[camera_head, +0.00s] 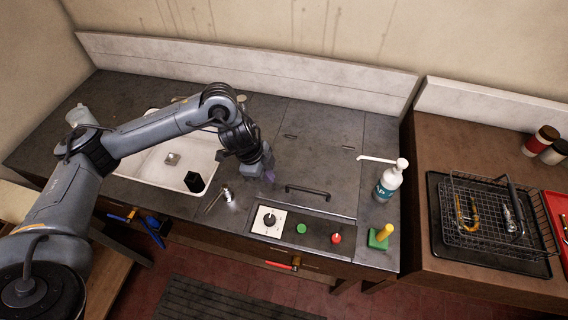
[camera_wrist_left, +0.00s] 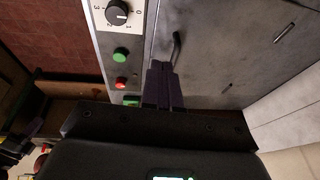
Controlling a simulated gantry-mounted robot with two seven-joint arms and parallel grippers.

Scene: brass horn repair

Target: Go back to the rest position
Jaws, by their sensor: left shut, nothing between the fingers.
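My left gripper (camera_head: 268,177) is over the dark grey counter in the head view, between the white sink (camera_head: 150,170) and the counter's black bar handle (camera_head: 307,191). In the left wrist view the left gripper (camera_wrist_left: 161,66) has its two fingers together and nothing held between them. The bar handle (camera_wrist_left: 176,46) shows just beyond the fingertips; I cannot tell whether they touch it.
A control panel with a dial (camera_head: 269,220), green button (camera_head: 301,228) and red button (camera_head: 336,238) lies at the counter's front. A pump bottle (camera_head: 389,182) and a green block with a yellow handle (camera_head: 381,237) stand to the right. A wire basket (camera_head: 490,215) sits on a black tray.

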